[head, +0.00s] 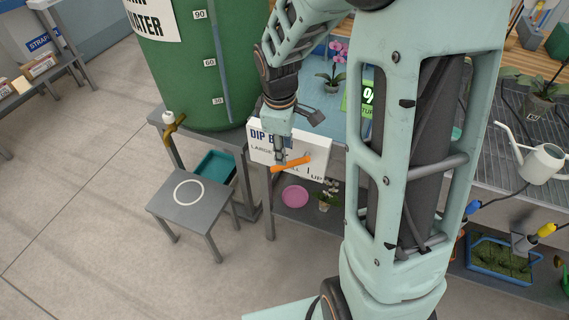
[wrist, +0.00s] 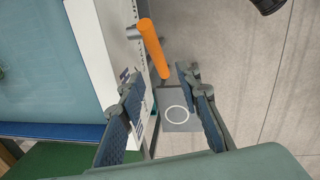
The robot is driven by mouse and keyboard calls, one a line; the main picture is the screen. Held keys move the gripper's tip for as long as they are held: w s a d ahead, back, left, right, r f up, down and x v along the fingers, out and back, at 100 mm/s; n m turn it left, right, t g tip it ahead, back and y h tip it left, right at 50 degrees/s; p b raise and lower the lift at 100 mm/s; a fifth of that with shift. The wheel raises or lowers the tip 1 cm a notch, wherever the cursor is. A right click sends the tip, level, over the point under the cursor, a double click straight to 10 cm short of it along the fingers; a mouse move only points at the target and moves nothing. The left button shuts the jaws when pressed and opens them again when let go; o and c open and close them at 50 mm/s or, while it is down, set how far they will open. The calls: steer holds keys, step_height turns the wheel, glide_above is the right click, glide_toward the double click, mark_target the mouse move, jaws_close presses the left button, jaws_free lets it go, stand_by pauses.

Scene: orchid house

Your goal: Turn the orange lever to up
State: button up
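The orange lever (head: 290,164) is on a white sign panel (head: 262,153) with "DIP", "LARGE" and "UP" lettering, partly covered by my gripper. In the head view the lever lies nearly level, its left end slightly lower. "UP" is printed near the panel's lower right edge. My gripper (head: 281,159) is at the panel, over the lever's left part. In the wrist view my gripper (wrist: 158,76) is open, and the free end of the lever (wrist: 153,48) reaches between the two fingertips. Both fingers look apart from it; contact cannot be told for sure.
A grey stool (head: 187,222) with a white ring stands left of the panel. A green water tank (head: 185,62) with a brass tap (head: 175,124) stands behind. A teal tray (head: 214,166) is below the tank. A pink disc (head: 295,196) and small potted plant (head: 327,195) sit under the panel.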

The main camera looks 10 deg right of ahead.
mark_target(291, 162)
steer(key=f, duration=0.5)
steer(key=w+f+b, duration=0.1)
steer(key=f, duration=0.2)
steer(key=shift+d+f, duration=0.3)
steer(key=shift+c, duration=0.6)
jaws_close()
steer(key=shift+w, duration=0.1)
